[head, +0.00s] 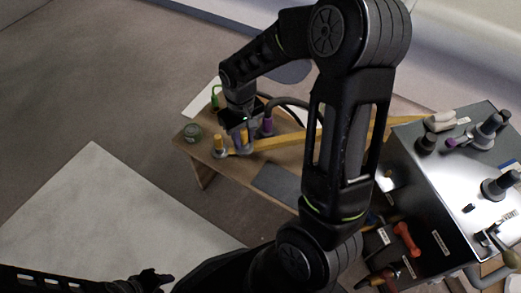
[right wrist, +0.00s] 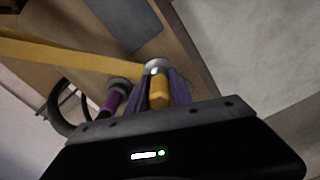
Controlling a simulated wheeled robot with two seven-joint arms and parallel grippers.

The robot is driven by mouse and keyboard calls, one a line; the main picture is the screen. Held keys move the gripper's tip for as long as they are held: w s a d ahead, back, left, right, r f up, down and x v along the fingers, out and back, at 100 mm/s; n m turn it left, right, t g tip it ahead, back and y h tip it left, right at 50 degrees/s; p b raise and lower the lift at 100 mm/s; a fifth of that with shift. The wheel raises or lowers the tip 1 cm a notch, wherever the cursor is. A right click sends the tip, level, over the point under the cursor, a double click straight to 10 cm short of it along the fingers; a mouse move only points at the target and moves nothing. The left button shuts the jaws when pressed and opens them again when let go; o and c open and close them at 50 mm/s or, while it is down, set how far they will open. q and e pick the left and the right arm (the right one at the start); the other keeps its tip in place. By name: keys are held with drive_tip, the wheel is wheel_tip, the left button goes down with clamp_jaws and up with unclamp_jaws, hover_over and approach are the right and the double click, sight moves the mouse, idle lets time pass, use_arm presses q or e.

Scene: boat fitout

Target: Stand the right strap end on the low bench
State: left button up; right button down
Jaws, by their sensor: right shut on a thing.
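The low bench (head: 285,160) is a wooden top in the middle of the head view. My right gripper (head: 240,137) is over its left part, pointing down, shut on the right strap end (right wrist: 158,88). This end has a yellow grip and a round metal foot, between the purple-grey fingers in the right wrist view. The yellow strap (head: 290,138) runs from it to the right. The foot is at or just above the bench top; I cannot tell whether it touches. My left gripper (head: 153,279) is dark and small at the bottom left of the head view; its jaws are unclear.
A green-grey tin (head: 193,133) and a purple-ended black hose (head: 268,126) are nearby. A dark flat pad (head: 277,185) lies on the bench. A metal-topped cabinet (head: 462,165) stands at right.

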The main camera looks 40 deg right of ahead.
drive_tip(key=b, duration=0.3)
hover_over(245, 166)
drive_tip(key=shift+d+f, duration=0.1)
drive_tip(key=shift+f, duration=3.05)
drive_tip(key=shift+f+b, duration=0.5)
drive_tip(key=shift+f, duration=1.35)
drive_tip(key=shift+f, duration=0.2)
drive_tip(key=c, duration=1.1)
unclamp_jaws()
drive_tip(key=shift+c, duration=0.2)
drive_tip(key=shift+r, duration=0.15)
